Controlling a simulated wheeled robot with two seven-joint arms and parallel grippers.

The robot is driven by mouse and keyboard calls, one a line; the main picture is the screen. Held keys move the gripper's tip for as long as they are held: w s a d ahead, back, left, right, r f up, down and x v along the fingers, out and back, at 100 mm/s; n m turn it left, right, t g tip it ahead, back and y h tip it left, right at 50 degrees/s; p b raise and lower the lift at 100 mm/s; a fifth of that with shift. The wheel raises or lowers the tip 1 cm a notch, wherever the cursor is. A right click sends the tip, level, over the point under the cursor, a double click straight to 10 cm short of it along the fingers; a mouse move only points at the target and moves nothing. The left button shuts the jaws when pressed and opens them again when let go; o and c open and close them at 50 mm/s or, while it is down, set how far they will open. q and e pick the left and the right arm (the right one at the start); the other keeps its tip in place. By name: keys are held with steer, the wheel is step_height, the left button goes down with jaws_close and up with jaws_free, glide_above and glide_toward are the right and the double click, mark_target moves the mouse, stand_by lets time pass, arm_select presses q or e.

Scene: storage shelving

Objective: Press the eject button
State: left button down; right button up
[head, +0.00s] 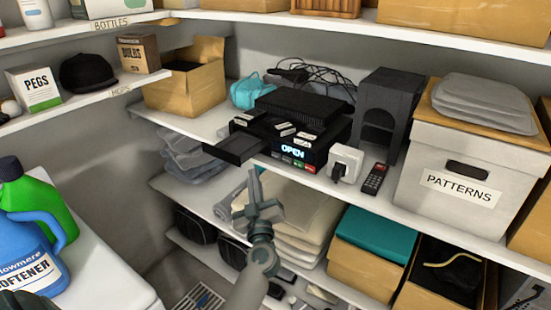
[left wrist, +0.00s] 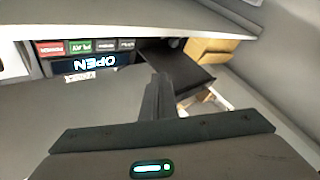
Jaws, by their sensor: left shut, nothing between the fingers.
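The black disc player (head: 283,135) stands on the middle shelf. Its display (head: 292,151) reads OPEN, and its disc tray (head: 235,149) sticks out at the left. Small buttons (head: 298,163) line the front below the display; I cannot read which one is eject. In the left wrist view the player is upside down, with the lit display (left wrist: 97,62), red and green buttons (left wrist: 80,46) and the open tray (left wrist: 177,72). My left gripper (head: 255,175) is shut and empty, in front of and below the tray, apart from the buttons; its fingers (left wrist: 157,88) show in the wrist view.
Folded cloths (head: 300,215) are on the shelf below. Detergent bottles (head: 30,230) stand at the left.

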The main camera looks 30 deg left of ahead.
mark_target(272, 165)
arm_select(q)
steer(key=shift+w+d+b, duration=0.15)
steer(key=shift+w+b, duration=0.55)
steer(key=shift+w, duration=1.25)
steer(key=shift+w+d+b, duration=0.15)
steer(key=shift+w+b, duration=0.5)
steer(key=shift+w, duration=1.25)
steer(key=shift+w+p, duration=0.3)
steer(key=shift+w, duration=0.1)
